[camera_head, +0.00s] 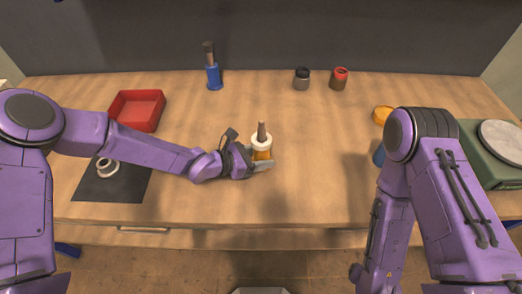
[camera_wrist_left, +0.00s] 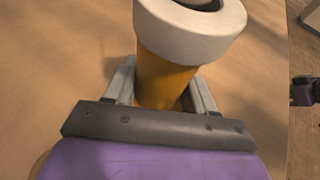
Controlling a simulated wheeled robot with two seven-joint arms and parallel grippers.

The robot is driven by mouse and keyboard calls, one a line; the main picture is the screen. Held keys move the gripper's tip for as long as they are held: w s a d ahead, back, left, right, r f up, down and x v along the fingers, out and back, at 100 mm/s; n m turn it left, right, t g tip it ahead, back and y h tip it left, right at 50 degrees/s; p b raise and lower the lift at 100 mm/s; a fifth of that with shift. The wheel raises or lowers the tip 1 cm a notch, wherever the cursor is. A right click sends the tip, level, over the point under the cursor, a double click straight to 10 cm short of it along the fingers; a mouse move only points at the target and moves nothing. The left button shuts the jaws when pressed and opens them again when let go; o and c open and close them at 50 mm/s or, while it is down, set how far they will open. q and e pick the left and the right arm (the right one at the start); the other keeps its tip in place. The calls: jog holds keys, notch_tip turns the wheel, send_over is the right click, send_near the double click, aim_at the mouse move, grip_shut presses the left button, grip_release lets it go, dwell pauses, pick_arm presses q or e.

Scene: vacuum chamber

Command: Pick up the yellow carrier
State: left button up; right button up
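The yellow carrier (camera_head: 263,155) stands upright on the wooden table near the middle, with a white collar (camera_head: 261,140) and a brown rod rising from its top. In the left wrist view its yellow body (camera_wrist_left: 165,72) and white collar (camera_wrist_left: 192,33) show close up. My left gripper (camera_head: 264,165) is low at the carrier, with one finger on each side of its yellow body. The fingers are close to the body, but I cannot tell whether they press on it. My right arm hangs at the right, and its fingers cannot be made out.
A red tray (camera_head: 137,111) and a black mat (camera_head: 112,188) with white rings (camera_head: 107,167) lie at the left. A blue holder (camera_head: 214,76) and two small jars (camera_head: 302,78) (camera_head: 339,78) stand at the back. A green device (camera_head: 490,153) is at the right.

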pick_arm(q)
jog(key=shift+r, duration=0.1)
grip_shut()
jog(key=shift+w, duration=0.1)
jog(key=shift+r, duration=0.1)
jog(key=shift+r, duration=0.7)
jog(key=s+r+p, duration=0.1)
jog(key=s+r, duration=1)
jog(key=s, duration=0.3)
jog(key=shift+r, duration=0.2)
jog(key=shift+f, duration=0.1)
